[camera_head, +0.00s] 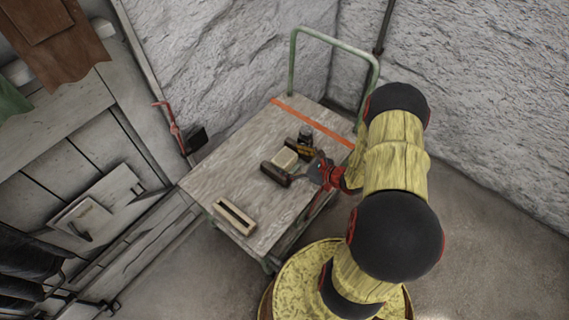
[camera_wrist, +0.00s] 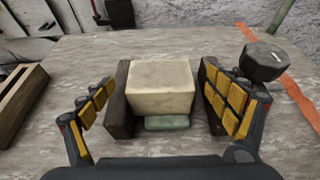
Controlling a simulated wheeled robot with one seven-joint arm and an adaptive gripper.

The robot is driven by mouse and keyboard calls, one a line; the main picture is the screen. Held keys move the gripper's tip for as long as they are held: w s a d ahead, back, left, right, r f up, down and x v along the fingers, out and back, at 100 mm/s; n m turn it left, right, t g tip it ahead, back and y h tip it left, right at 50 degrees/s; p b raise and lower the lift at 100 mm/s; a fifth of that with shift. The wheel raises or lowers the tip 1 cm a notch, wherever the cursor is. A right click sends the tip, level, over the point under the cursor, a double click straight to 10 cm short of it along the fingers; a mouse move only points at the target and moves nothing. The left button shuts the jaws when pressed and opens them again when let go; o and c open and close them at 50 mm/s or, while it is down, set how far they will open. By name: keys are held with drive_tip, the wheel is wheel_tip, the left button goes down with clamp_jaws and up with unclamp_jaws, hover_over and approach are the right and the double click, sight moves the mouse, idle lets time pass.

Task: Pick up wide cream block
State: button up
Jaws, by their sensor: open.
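The wide cream block (camera_wrist: 161,88) lies on the cart's wooden top, in the middle of the wrist view. It also shows in the head view (camera_head: 285,158). A dark brown block stands close on its left (camera_wrist: 119,105) and another on its right (camera_wrist: 213,95), partly behind a finger. A small grey-green piece (camera_wrist: 167,123) lies at the cream block's near side. My gripper (camera_wrist: 158,82) is open, its yellow-padded fingers spread outside the brown blocks, one on each side. The cream block is between the fingers and not gripped. Contact between fingers and brown blocks cannot be told.
A dark many-sided object (camera_wrist: 264,61) stands right of my right finger, by the cart's orange stripe (camera_wrist: 291,88). A slotted wooden box (camera_head: 234,217) lies near the cart's front corner. A green handle (camera_head: 292,62) rises at the back.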

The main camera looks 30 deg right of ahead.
drive_tip(key=shift+w+a+f, duration=0.15)
drive_tip(key=shift+w+f, duration=0.05)
drive_tip(key=shift+w, duration=0.25)
drive_tip(key=shift+c, duration=0.5)
drive_tip(key=c, duration=1.9)
drive_tip(key=shift+r, duration=0.15)
drive_tip(key=shift+c, duration=0.4)
drive_tip(key=shift+r, duration=0.1)
